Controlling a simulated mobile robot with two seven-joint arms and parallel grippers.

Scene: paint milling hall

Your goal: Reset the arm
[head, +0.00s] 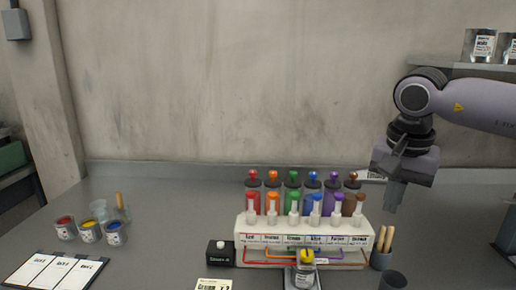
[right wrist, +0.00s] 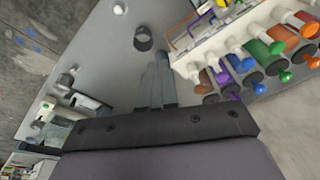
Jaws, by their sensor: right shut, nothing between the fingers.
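My right gripper (head: 396,194) hangs at the right in the head view, fingers pointing down, above the grey table (head: 160,200). Its fingers are together with nothing between them. In the right wrist view the shut fingers (right wrist: 159,75) point toward the table beside the rack of colored bottles. The left gripper is in neither view.
A white rack (head: 262,232) with several colored bottles stands left of my right gripper. A cup with wooden sticks (head: 381,259) and a dark cup (head: 393,281) stand below it. Small paint cans (head: 89,231) are at the left. A shelf (head: 460,67) hangs upper right.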

